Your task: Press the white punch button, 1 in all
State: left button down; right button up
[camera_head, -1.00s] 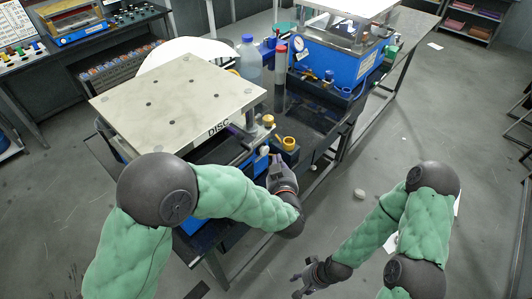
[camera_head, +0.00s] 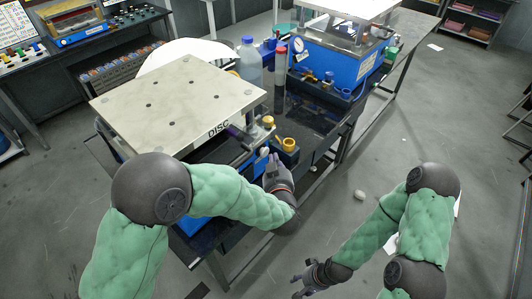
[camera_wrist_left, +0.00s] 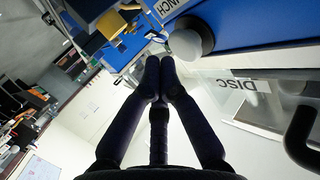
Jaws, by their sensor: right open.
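The white punch button (camera_wrist_left: 187,43) is a round, pale knob on a blue panel, beside a label (camera_wrist_left: 166,8) that partly reads "UNCH". It also shows as a small white spot in the head view (camera_head: 264,151). My left gripper (camera_wrist_left: 160,65) is shut and empty, its fingertips close to the button, just left of and below it in the wrist view. A gap seems to show between fingers and button; contact cannot be told for sure. My right gripper (camera_head: 302,284) is open and empty, low over the floor, far from the machine.
A pale plate marked "DISC" (camera_head: 172,100) covers the machine left of my left gripper. A yellow cup (camera_head: 289,144) and yellow knob (camera_head: 268,121) are close by. A bottle (camera_head: 250,62) and dark tray (camera_head: 312,118) stand behind. Open floor lies right.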

pick_arm(q)
jog(key=shift+w+a, duration=0.1)
dwell(0.7)
jog(key=shift+w+a, duration=0.15)
jog(key=shift+a, duration=0.1)
jog(key=shift+w+a, duration=0.3)
jog(key=shift+a, duration=0.1)
dwell(1.0)
jog(key=shift+d+r, duration=0.1)
jog(key=shift+d, duration=0.05)
jog(key=shift+s+d+p, duration=0.4)
jog(key=shift+s+d, duration=0.15)
jog(key=shift+d, duration=0.05)
dwell(0.3)
jog(key=s+d, duration=0.1)
jog(key=d, duration=0.1)
jog(key=s+d+p, duration=0.1)
jog(key=s+d, duration=0.1)
dwell(0.5)
dwell(0.7)
